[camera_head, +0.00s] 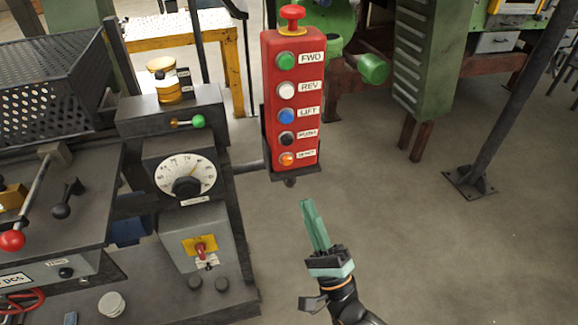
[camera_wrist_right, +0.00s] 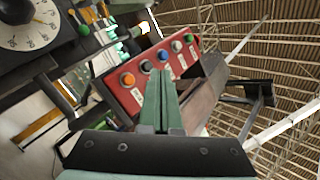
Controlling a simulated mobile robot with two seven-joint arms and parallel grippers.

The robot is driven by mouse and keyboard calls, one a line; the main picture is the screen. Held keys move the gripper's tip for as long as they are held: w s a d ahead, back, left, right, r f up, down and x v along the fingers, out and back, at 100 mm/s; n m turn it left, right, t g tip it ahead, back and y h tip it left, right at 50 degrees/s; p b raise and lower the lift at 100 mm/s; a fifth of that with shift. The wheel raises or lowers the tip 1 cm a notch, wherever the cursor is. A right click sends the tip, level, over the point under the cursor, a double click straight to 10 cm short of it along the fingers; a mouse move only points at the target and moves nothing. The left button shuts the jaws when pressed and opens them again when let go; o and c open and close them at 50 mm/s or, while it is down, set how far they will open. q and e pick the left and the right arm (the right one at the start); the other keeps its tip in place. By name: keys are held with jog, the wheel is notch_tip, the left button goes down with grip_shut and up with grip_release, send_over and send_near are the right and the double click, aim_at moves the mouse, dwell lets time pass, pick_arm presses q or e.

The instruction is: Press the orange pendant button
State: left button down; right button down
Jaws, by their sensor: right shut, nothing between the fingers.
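The red pendant box (camera_head: 299,136) hangs upright in the middle of the head view. The orange button (camera_head: 287,159) is its lowest, below black, blue, white and green buttons in one column. A red mushroom knob tops the box. In the right wrist view the orange button (camera_wrist_right: 128,79) is at the near end of the tilted red box (camera_wrist_right: 112,91). My right gripper (camera_head: 306,203) is shut and empty, with teal fingers pointing up, below the box and apart from it in the head view. It also shows in the wrist view (camera_wrist_right: 160,74). My left gripper is not in view.
A grey machine with a round dial (camera_head: 186,174) and a lever with a red ball (camera_head: 12,240) stands on the left. A green-knobbed lever (camera_head: 197,121) sits left of the pendant. A green machine (camera_head: 425,60) stands behind.

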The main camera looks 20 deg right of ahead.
aim_at(287, 160)
jog(key=shift+s+d+r+m, duration=0.1)
jog(key=shift+r+m, duration=0.15)
jog(key=shift+m, duration=0.05)
jog(key=w+b, duration=0.3)
jog(key=w, duration=0.6)
jog(key=shift+a+b, duration=0.2)
jog(key=shift+b, duration=0.2)
dwell(1.8)
jog(key=shift+w+b, duration=0.35)
